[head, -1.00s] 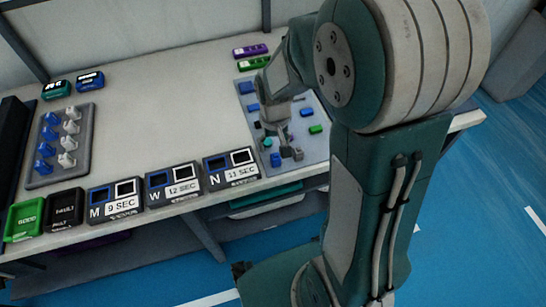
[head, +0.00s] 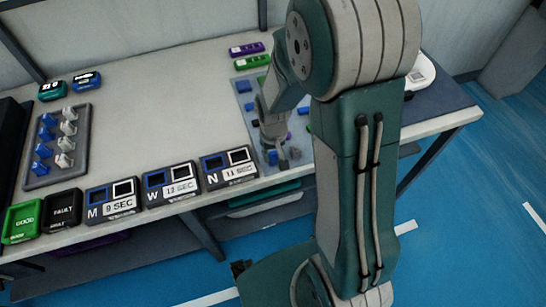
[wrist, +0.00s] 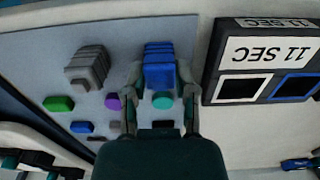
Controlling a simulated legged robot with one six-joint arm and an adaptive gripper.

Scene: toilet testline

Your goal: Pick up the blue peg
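The ribbed blue peg (wrist: 159,70) stands on the grey board (wrist: 105,35) in the wrist view, beside a ribbed grey peg (wrist: 88,68). In the head view the blue peg (head: 274,158) is at the board's near edge, and the grey peg (head: 294,154) is to its right. My gripper (wrist: 160,85) is open, with one finger on each side of the blue peg. Whether the fingers touch it is unclear. In the head view my gripper (head: 278,145) is low over the board, and my arm hides part of the board.
A box marked 11 SEC (head: 229,168) stands close left of the board in the head view. Small coloured pieces, including a purple one (wrist: 113,101) and a green one (wrist: 59,103), lie on the board. A rack of blue and white pegs (head: 57,145) is far left.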

